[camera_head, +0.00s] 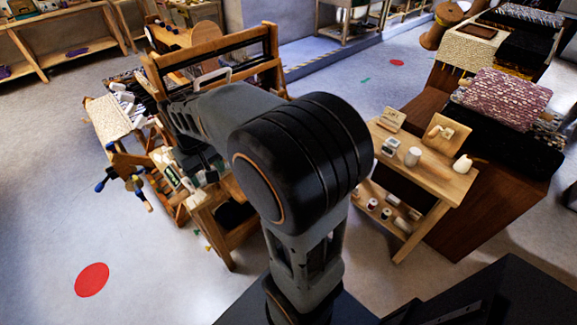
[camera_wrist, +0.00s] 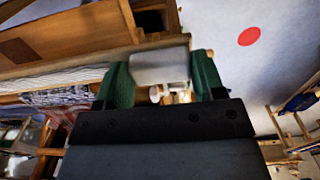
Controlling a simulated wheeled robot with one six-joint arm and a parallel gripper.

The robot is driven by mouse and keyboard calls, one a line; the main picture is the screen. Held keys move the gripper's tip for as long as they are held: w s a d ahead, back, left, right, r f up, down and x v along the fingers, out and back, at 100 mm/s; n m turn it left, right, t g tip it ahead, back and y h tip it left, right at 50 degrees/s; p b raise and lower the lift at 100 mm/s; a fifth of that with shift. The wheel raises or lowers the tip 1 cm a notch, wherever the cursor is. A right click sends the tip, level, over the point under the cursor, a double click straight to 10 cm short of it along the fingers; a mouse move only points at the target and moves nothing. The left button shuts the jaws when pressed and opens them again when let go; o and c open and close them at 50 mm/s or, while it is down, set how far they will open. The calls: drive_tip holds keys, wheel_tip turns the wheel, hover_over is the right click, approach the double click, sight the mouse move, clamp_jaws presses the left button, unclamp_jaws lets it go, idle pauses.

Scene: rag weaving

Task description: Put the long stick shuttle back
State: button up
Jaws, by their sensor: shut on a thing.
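In the wrist view, my gripper (camera_wrist: 161,76) has its two green fingers on either side of a pale grey, block-like thing (camera_wrist: 160,67). I cannot tell from its visible face whether this is the long stick shuttle. Small round wooden and white pieces show just below it, between the fingers. In the head view my arm reaches over the wooden loom (camera_head: 270,45), and the arm hides most of the gripper's surroundings. No long stick shuttle can be made out clearly elsewhere.
A small wooden side table (camera_head: 440,185) with a white cup (camera_head: 412,157) and spools on its lower shelf stands right of my arm. Behind it is a dark chest with woven rags (camera_head: 508,98). Clear floor with a red disc (camera_head: 92,280) lies at the left.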

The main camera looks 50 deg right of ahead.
drive_tip(key=shift+s+d+r+b, duration=0.1)
drive_tip(key=shift+s+d+b, duration=0.05)
drive_tip(key=shift+s+b, duration=0.2)
drive_tip(key=shift+s+d+r+b, duration=0.1)
drive_tip(key=shift+s+b, duration=0.1)
drive_tip(key=shift+s, duration=0.25)
drive_tip(key=d+f, duration=0.1)
drive_tip(key=d, duration=0.1)
drive_tip(key=w+d+f, duration=0.1)
drive_tip(key=d, duration=0.2)
drive_tip(key=w+d+f, duration=0.1)
drive_tip(key=d, duration=0.2)
drive_tip(key=shift+d+f+p, duration=0.2)
drive_tip(key=shift+d+p, duration=0.05)
drive_tip(key=shift+p, duration=0.15)
drive_tip(key=d+f, duration=0.1)
drive_tip(key=f, duration=0.1)
drive_tip(key=w+d+f, duration=0.1)
drive_tip(key=d+f, duration=0.1)
drive_tip(key=shift+w+d+f, duration=0.1)
drive_tip(key=shift+d+f, duration=0.15)
drive_tip(key=shift+w+d+f, duration=0.15)
drive_tip(key=shift+d+f, duration=0.3)
drive_tip(key=shift+f, duration=0.15)
drive_tip(key=shift+d+f, duration=0.2)
drive_tip(key=shift+f, duration=1.5)
